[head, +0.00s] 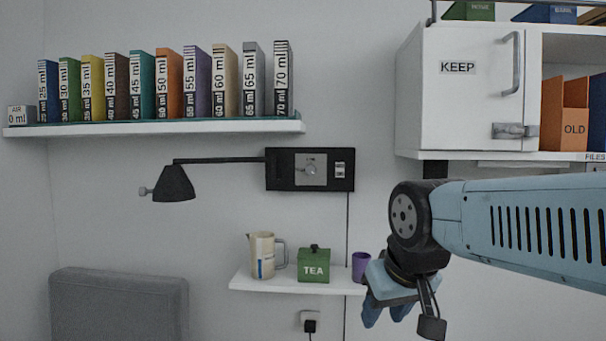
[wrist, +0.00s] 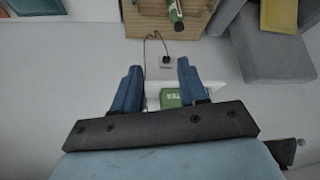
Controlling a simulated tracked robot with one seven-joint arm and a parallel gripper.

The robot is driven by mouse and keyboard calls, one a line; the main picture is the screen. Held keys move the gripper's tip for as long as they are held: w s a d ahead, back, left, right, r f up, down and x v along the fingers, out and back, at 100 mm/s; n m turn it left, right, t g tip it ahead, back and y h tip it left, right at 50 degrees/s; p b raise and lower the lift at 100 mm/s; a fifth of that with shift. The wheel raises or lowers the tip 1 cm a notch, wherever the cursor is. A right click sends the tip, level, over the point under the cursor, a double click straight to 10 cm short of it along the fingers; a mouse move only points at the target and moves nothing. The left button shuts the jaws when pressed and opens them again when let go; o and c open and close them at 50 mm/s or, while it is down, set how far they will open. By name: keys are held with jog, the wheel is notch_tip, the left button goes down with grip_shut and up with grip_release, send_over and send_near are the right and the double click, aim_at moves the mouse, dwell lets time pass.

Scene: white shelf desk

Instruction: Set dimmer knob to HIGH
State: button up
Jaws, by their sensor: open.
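The dimmer knob (head: 310,169) is a small round knob on a light grey square plate, set in a black wall panel (head: 283,170). Its pointer and markings are too small to read. A black lamp (head: 174,185) hangs from an arm at the panel's left side. My gripper (head: 386,314) is to the right of and below the panel, apart from it, with its fingers pointing down. The wrist view shows its two blue fingers (wrist: 158,82) spread apart with nothing between them. The knob does not show clearly in the wrist view.
A small white shelf (head: 262,284) below the panel holds a jug (head: 262,256), a green TEA box (head: 314,266) and a purple cup (head: 361,266) close to my gripper. A white cabinet (head: 465,105) hangs above my arm. The wall between panel and gripper is clear.

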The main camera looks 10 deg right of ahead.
jog(key=shift+o, duration=0.4)
jog(key=shift+o, duration=0.8)
jog(key=shift+w+r, duration=0.1)
jog(key=shift+w, duration=0.15)
jog(key=shift+o, duration=0.6)
jog(key=w+r+n+t, duration=0.3)
jog(key=w, duration=0.7)
jog(key=w+a+r+n+t, duration=0.1)
jog(key=w+r+n+t, duration=0.2)
jog(key=w, duration=0.8)
jog(key=shift+w+r+t, duration=0.3)
jog(key=shift+r+t, duration=0.3)
jog(key=shift+t, duration=0.1)
jog(key=n+t+h, duration=0.1)
jog(key=n+t, duration=0.4)
jog(key=t, duration=0.2)
send_near(311, 171)
jog(key=w, duration=0.3)
jog(key=w+r, duration=0.1)
jog(key=w, duration=0.4)
jog(key=shift+w+d+r, duration=0.15)
jog(key=shift+w+r, duration=0.1)
jog(key=shift+w, duration=0.1)
